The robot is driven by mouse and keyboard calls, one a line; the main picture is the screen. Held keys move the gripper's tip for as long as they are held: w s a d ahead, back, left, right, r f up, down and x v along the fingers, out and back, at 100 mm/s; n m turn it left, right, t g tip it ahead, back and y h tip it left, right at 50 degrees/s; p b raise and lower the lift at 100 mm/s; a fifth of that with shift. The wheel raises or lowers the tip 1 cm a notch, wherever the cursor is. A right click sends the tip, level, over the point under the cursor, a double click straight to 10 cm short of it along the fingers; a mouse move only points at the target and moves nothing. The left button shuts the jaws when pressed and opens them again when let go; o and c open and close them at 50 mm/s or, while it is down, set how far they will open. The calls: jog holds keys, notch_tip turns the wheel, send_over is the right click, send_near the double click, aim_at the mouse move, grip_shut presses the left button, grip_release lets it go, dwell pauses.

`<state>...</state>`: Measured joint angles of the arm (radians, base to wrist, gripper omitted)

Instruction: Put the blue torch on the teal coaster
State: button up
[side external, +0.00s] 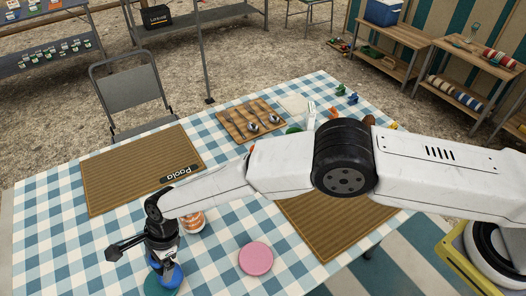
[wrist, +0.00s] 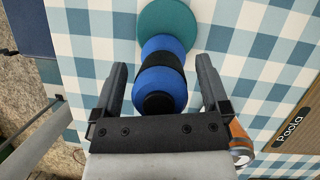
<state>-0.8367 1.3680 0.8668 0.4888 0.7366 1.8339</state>
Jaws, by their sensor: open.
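The blue torch (wrist: 172,88) has a black band and a black end, and lies between my gripper's fingers in the wrist view. In the side view the torch (side external: 172,277) shows below my gripper, partly hidden by it. The teal coaster (wrist: 168,18) is at the torch's far end in the wrist view, and that end overlaps its edge. The coaster (side external: 156,287) also shows under the torch in the side view. I cannot tell whether the torch rests on it. My gripper (wrist: 160,82) is open, with a finger on each side of the torch and visible gaps.
An orange and white can (side external: 194,222) stands close to my gripper; it also shows in the wrist view (wrist: 240,148). A pink coaster (side external: 256,258) lies to the right. A brown placemat (side external: 130,175) with a "Paola" name tag (side external: 181,173) lies behind on the checked cloth.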

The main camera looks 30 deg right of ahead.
jog(key=shift+r, duration=0.1)
jog(key=v, duration=1.2)
dwell(0.7)
jog(key=shift+r, duration=0.1)
jog(key=w+d+r+n+t+h, duration=0.1)
jog(key=w+d+r+n, duration=0.15)
jog(key=d, duration=1.05)
jog(key=w+d+r+n+t+h, duration=0.1)
jog(key=d+r+n, duration=0.3)
jog(key=d, duration=0.9)
jog(key=s+d+n+h, duration=0.1)
jog(key=s+d+n, duration=0.3)
jog(key=s+d, duration=0.3)
jog(key=s+d+r+n+t+h, duration=0.1)
jog(key=s+d+n, duration=0.3)
jog(key=s+d, duration=0.4)
jog(key=d, duration=0.6)
jog(key=shift+s+n+t, duration=0.15)
jog(key=shift+n+t, duration=0.15)
jog(key=shift+n, duration=0.05)
